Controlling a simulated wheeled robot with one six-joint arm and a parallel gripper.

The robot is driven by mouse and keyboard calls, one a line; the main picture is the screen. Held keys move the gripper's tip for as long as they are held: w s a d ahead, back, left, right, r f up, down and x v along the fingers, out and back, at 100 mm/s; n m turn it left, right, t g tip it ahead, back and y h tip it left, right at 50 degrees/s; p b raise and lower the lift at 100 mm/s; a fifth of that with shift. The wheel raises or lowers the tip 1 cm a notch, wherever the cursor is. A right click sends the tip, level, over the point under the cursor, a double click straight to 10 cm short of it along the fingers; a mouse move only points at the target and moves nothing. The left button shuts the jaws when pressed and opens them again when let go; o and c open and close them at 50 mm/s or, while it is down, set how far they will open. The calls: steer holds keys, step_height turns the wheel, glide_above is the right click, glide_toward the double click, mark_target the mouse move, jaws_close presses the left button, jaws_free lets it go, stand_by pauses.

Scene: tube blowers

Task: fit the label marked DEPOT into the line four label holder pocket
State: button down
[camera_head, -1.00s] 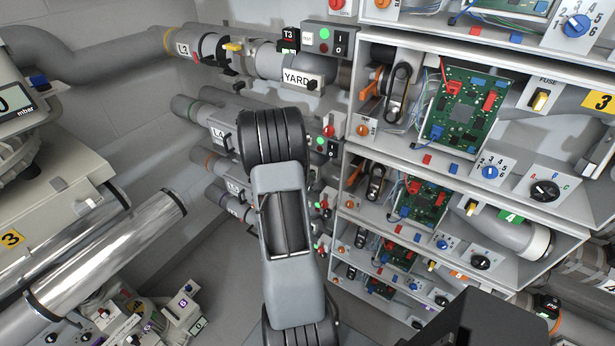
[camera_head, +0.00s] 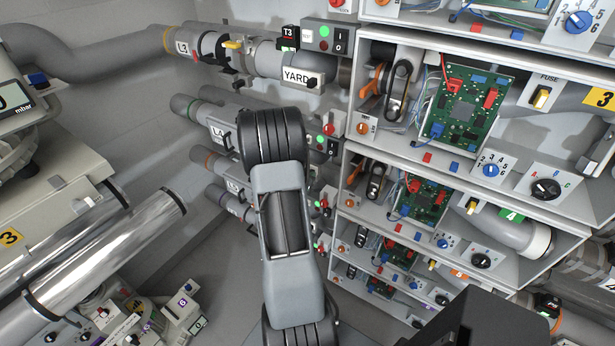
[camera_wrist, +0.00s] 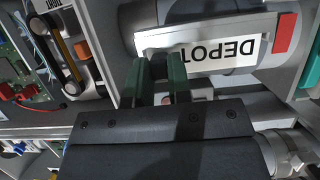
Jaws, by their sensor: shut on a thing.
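In the wrist view the white label marked DEPOT (camera_wrist: 222,54) appears upside down, its left end near my fingers. My gripper (camera_wrist: 163,82) has two dark green fingers close together at that end, shut on the label; its grip is mostly hidden between them. A pale grey holder frame (camera_wrist: 225,25) runs along the label's upper edge in that view, against a grey pipe. I cannot tell whether the label is fully inside the pocket. In the head view the L4 pipe (camera_head: 200,110) runs in behind my arm, which hides my gripper, the label and the holder there.
A YARD label (camera_head: 297,77) sits on the pipe above in the head view. A switch box (camera_head: 325,38) and red and green buttons stand beside the pipes. Open shelves with circuit boards (camera_head: 465,112) crowd the right. A red block (camera_wrist: 286,32) lies beside the label's far end.

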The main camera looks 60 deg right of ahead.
steer(key=c, duration=1)
jaws_free()
steer(key=shift+f, duration=0.1)
steer(key=v, duration=1.4)
steer(key=shift+b, duration=0.4)
steer(key=shift+w, duration=0.15)
